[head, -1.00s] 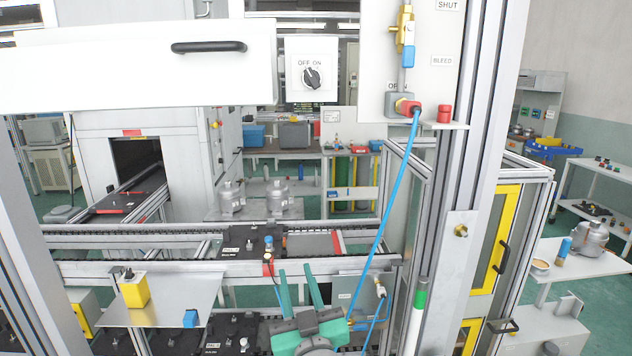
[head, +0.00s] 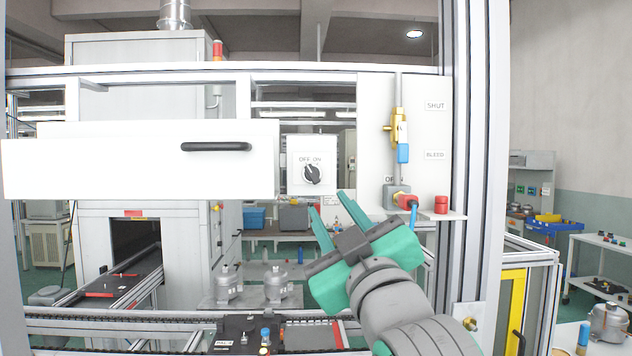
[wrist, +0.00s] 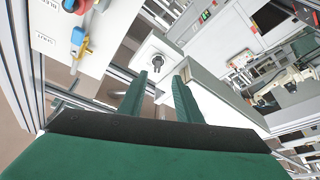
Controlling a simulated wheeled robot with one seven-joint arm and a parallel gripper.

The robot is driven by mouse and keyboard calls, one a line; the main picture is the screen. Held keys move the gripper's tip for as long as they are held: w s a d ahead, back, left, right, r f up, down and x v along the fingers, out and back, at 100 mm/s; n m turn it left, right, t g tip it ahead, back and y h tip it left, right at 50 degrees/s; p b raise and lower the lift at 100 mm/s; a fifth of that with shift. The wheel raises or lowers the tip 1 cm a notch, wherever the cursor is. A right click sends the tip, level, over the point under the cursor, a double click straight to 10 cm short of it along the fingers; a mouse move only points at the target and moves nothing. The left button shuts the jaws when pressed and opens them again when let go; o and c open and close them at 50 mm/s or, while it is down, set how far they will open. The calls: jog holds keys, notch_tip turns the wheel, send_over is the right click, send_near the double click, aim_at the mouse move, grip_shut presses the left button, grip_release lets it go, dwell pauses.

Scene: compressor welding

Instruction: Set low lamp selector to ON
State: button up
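The lamp selector (head: 312,174) is a black rotary knob on a white plate marked OFF and ON, right of a white panel with a black handle. Its pointer leans up and to the left, toward OFF. My gripper (head: 328,205) is below and slightly right of the knob in the head view, its two green fingers apart with nothing between them. In the wrist view the knob (wrist: 157,62) shows beyond the open fingertips (wrist: 160,82), apart from them and roughly between them. Only this one selector is clearly visible, and no label on it says low.
The white panel with a black handle (head: 216,147) is at left. Aluminium posts frame the right.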

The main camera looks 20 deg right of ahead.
aim_at(314, 176)
jog(key=x, duration=1)
jog(key=shift+w+r, duration=0.2)
jog(key=shift+r, duration=0.25)
grip_shut()
